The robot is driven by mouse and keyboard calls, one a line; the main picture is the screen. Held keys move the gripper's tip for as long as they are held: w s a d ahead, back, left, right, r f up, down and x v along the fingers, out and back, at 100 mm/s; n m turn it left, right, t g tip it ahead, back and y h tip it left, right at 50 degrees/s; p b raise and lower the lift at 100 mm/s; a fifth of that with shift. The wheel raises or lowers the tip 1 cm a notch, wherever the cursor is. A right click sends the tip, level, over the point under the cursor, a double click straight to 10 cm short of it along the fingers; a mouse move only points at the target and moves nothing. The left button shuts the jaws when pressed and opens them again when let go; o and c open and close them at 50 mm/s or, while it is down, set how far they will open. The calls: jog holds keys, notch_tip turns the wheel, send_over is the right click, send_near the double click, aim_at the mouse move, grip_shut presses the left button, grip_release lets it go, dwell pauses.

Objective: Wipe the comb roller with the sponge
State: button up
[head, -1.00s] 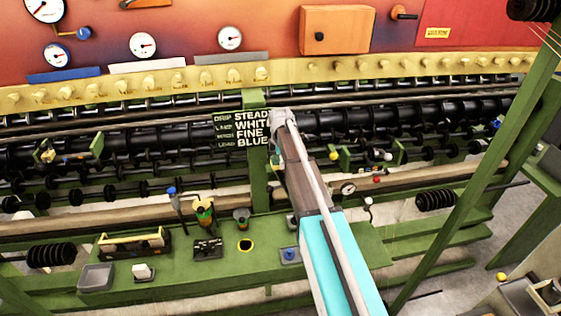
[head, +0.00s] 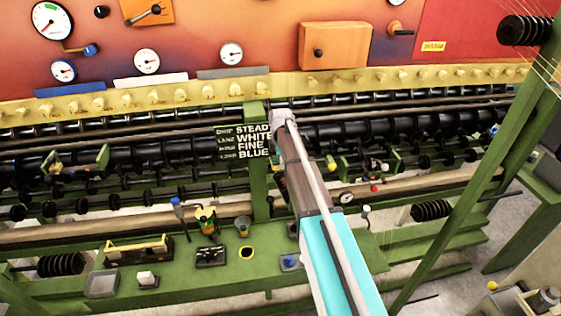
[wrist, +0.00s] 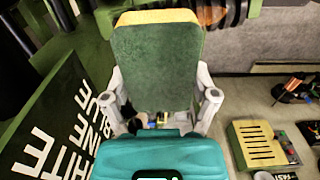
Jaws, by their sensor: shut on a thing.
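My gripper (wrist: 162,92) is shut on the sponge (wrist: 157,60), which has a dark green face and a yellow edge. The sponge stands out beyond the fingers in the wrist view. In the head view my gripper (head: 283,118) is at the machine's rollers, just right of the black sign; I cannot make out the sponge there. Long black ringed rollers (head: 375,131) run across the machine on both sides of the green post. I cannot tell which is the comb roller. Black rings with an orange part (wrist: 232,12) show beyond the sponge; contact cannot be told.
The black lettered sign (head: 243,142) is close beside my gripper. The green shelf (head: 190,275) below carries a slotted box (head: 138,249), a grey tray (head: 102,284) and small tools. A slanted green beam (head: 455,190) stands at the right.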

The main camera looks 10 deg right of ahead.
dwell(0.3)
jog(key=shift+r+p, duration=1.45)
